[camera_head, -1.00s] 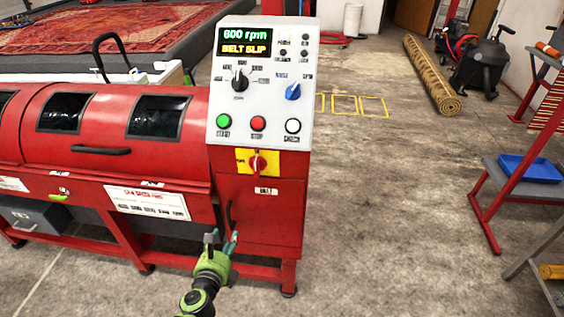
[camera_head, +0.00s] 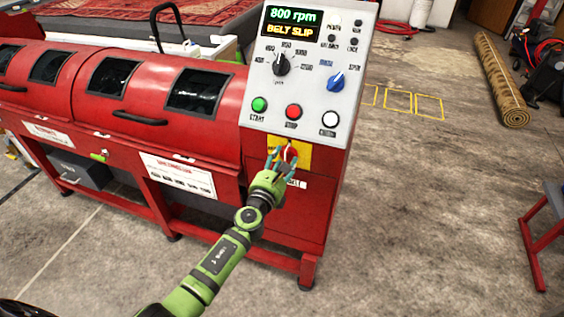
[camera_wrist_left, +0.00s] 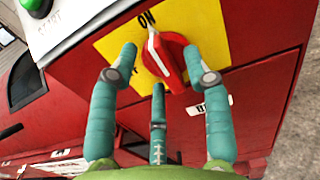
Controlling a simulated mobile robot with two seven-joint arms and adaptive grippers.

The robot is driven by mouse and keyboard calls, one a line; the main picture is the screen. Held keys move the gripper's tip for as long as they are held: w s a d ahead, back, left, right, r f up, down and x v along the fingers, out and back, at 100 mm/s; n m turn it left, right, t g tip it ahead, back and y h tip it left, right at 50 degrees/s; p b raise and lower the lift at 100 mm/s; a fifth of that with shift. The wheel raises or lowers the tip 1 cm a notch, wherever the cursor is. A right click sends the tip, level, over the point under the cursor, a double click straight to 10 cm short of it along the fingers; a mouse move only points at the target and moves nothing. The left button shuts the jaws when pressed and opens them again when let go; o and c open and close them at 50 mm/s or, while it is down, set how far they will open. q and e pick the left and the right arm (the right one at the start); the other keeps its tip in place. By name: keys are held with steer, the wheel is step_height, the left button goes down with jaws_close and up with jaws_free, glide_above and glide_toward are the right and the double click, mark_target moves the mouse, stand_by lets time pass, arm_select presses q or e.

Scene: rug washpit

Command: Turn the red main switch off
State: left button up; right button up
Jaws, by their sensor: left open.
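The red main switch (camera_head: 290,152) is a rotary knob on a yellow plate (camera_head: 304,156) on the front of the red machine, below the buttons. In the left wrist view the knob (camera_wrist_left: 174,64) has its white mark towards the ON label at the top of the plate. Another label at the plate's left is partly hidden by a finger. My left gripper (camera_head: 283,164) is open, its teal fingers just in front of the knob, one on each side and a third below. I cannot tell whether they touch it. My right gripper is not in view.
The sloped white control panel (camera_head: 313,70) above the switch carries a green button (camera_head: 260,104), a red button (camera_head: 293,111), a white button, dials and a display reading 800 rpm and BELT SLIP. Open concrete floor lies right.

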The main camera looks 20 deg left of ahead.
arm_select(q)
jaws_close()
steer(key=shift+n, duration=0.4)
steer(key=shift+f+n+b, duration=0.2)
steer(key=shift+n+b, duration=0.35)
steer(key=shift+n, duration=2.3)
steer(key=shift+f+n+b, duration=0.2)
steer(key=shift+n+b, duration=0.4)
steer(key=shift+n, duration=2.2)
steer(key=shift+f+n+b, duration=0.2)
steer(key=shift+n+b, duration=0.35)
steer(key=shift+n, duration=2.3)
